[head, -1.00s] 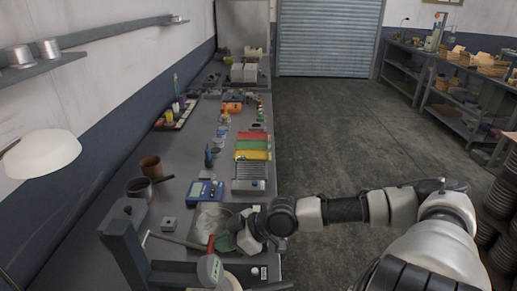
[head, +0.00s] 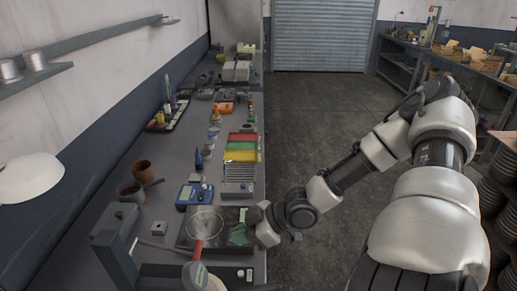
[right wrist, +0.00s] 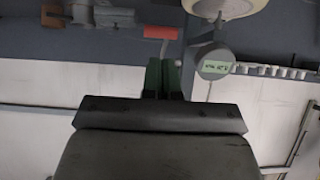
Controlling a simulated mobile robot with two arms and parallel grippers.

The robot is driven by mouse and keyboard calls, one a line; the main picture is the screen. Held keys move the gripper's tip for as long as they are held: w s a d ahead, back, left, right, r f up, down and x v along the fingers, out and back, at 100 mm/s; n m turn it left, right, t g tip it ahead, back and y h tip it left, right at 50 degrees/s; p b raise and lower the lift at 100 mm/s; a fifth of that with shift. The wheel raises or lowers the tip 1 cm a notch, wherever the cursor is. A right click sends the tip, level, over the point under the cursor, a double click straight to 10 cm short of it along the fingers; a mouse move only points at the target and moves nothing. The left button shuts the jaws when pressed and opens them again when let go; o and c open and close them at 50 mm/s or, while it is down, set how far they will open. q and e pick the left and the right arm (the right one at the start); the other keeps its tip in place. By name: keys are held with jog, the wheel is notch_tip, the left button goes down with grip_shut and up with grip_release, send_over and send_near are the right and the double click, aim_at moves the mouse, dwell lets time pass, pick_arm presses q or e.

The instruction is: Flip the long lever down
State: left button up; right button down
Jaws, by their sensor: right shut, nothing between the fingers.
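The long lever is a thin grey rod with a red handle (head: 198,250), near the front of the bench in the head view. The rod runs left from the handle toward a dark grey upright post; how far it is tilted is hard to tell. The red handle also shows in the right wrist view (right wrist: 160,32), just beyond the fingertips. My right gripper (head: 236,236) has green fingers, shut and empty, to the right of the handle with a visible gap. The fingers also show in the right wrist view (right wrist: 162,77). My left gripper is not in view.
A round grey display (head: 195,274) stands close in front of the handle. A dark square plate (head: 183,238) with a pale round area lies behind it. The grey post (head: 118,255) stands left. A blue meter (head: 194,195) and brown cups (head: 143,171) sit farther back.

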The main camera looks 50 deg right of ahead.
jog(key=shift+f+p+v, duration=0.15)
jog(key=shift+p+v, duration=0.15)
jog(key=shift+v, duration=0.8)
jog(key=shift+f+p+v, duration=0.15)
jog(key=shift+p+v, duration=0.1)
jog(key=shift+v, duration=0.8)
jog(key=shift+s+d, duration=0.15)
